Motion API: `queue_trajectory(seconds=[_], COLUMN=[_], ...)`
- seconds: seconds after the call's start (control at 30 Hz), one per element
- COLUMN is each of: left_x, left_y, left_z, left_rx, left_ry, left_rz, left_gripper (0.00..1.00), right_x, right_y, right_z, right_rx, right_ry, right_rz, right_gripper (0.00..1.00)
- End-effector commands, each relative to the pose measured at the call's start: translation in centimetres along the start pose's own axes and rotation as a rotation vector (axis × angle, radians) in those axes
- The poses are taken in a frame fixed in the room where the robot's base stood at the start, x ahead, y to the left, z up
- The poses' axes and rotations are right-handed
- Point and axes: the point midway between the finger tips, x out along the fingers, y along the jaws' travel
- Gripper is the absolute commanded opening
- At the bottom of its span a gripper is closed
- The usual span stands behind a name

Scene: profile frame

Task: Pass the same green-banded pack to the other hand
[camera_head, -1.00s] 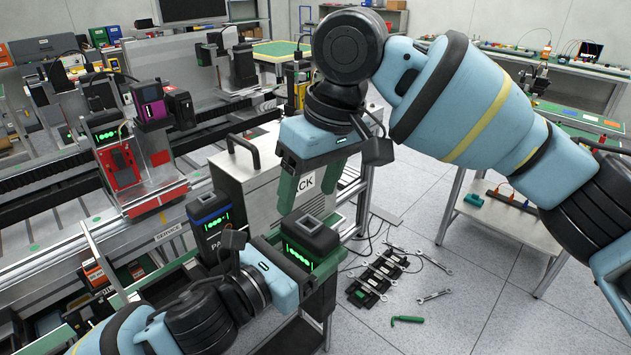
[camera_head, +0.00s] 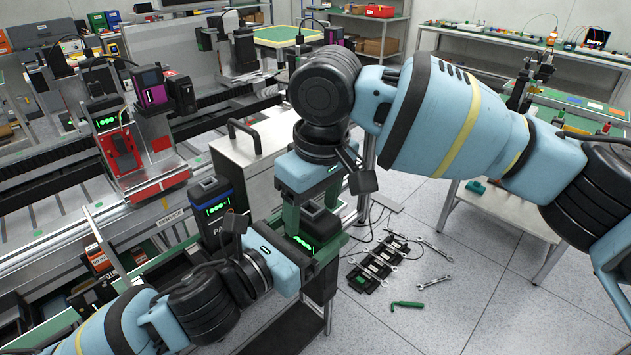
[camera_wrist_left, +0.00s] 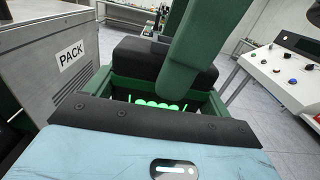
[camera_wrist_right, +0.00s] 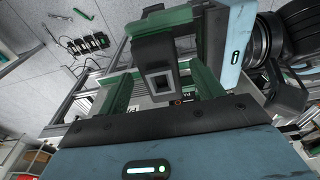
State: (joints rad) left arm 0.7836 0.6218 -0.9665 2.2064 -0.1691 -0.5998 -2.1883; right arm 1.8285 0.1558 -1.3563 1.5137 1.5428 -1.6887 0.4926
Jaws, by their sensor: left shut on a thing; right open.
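The green-banded pack (camera_head: 313,226) is dark, with lit green indicators, and is upright in my left gripper (camera_head: 318,262). In the left wrist view, the pack (camera_wrist_left: 150,60) stands between the jaws with its green lights facing the camera. My right gripper (camera_head: 312,205) is open directly above it, fingers pointing down beside its upper part. One green right finger crosses in front of the pack in the left wrist view. In the right wrist view, the pack's dark top with a square socket (camera_wrist_right: 161,84) lies between the open fingers. Contact with them cannot be told.
A blue-banded pack (camera_head: 215,210) stands left of my left gripper. A grey cabinet (camera_head: 245,165) marked PACK in the left wrist view is close behind. A bench machine with a red-fronted module (camera_head: 122,150) is at left. Tools and a black rack (camera_head: 378,262) lie on the floor.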

Motion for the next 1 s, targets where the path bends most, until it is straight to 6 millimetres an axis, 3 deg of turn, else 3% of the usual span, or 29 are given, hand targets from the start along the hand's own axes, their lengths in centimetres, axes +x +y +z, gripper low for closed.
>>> queue_trajectory(seconds=[0.3, 0.73, 1.0], left_x=[0.0, 0.0, 0.0], left_y=[0.0, 0.0, 0.0], left_z=[0.2, 0.2, 0.2], left_rx=[0.002, 0.002, 0.002], left_ry=[-0.005, -0.005, -0.005], left_rz=[-0.001, -0.001, -0.001], left_gripper=[0.23, 0.23, 0.23], right_x=[3.9, 4.6, 4.6], right_y=[0.0, 0.0, 0.0], right_z=[0.0, 0.0, 0.0], right_rx=[0.000, 0.000, 0.000], right_ry=[0.000, 0.001, 0.001], right_rz=[0.000, 0.000, 0.000], right_gripper=[0.66, 0.66, 0.31])
